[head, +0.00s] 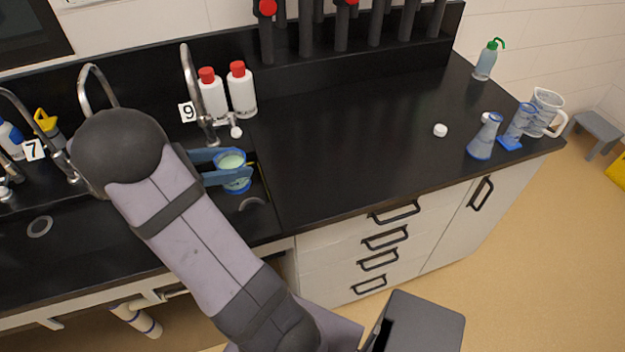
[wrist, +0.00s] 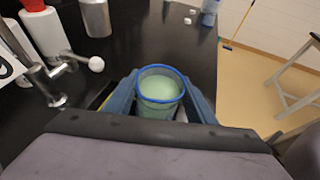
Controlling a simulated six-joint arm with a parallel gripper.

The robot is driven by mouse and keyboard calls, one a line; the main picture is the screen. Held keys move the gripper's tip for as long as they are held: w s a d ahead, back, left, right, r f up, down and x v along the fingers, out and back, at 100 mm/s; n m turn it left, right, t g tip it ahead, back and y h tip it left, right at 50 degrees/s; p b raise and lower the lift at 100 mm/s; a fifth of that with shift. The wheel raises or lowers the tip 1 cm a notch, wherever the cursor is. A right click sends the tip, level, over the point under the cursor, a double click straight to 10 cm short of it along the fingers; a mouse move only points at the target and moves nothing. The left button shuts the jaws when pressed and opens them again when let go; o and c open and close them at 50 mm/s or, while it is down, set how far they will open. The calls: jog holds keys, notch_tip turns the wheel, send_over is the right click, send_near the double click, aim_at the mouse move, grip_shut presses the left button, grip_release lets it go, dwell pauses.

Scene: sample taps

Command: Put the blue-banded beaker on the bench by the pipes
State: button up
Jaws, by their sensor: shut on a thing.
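The blue-banded beaker (head: 236,184) holds a pale green liquid and has a blue rim. It is upright between the fingers of my gripper (head: 240,168), over the sink's right end beside tap 9 (head: 192,90). In the wrist view the beaker (wrist: 159,92) sits between the two blue fingers of my gripper (wrist: 160,95), which is shut on it. The black bench (head: 350,140) lies to the right of the beaker. The dark pipes (head: 306,30) stand along the back of the bench.
Two white bottles with red caps (head: 242,92) stand behind tap 9. A white cap (head: 440,130), a conical flask (head: 484,138), a cylinder (head: 522,120), a jug (head: 545,112) and a wash bottle (head: 486,62) are at the right. The middle of the bench is clear.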

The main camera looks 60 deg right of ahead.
jog(key=s+d+r, duration=0.2)
jog(key=s+d, duration=0.3)
jog(key=s, duration=0.2)
jog(key=s+d+r, duration=0.3)
jog(key=s+d, duration=0.3)
jog(key=s, duration=0.2)
jog(key=shift+r+g, duration=0.3)
jog(key=shift+r, duration=0.05)
jog(key=shift+f+p, duration=0.35)
jog(key=shift+f, duration=2.55)
jog(key=shift+f, duration=2.1)
jog(key=shift+f, duration=0.2)
jog(key=o, duration=1.3)
jog(key=shift+r, duration=0.1)
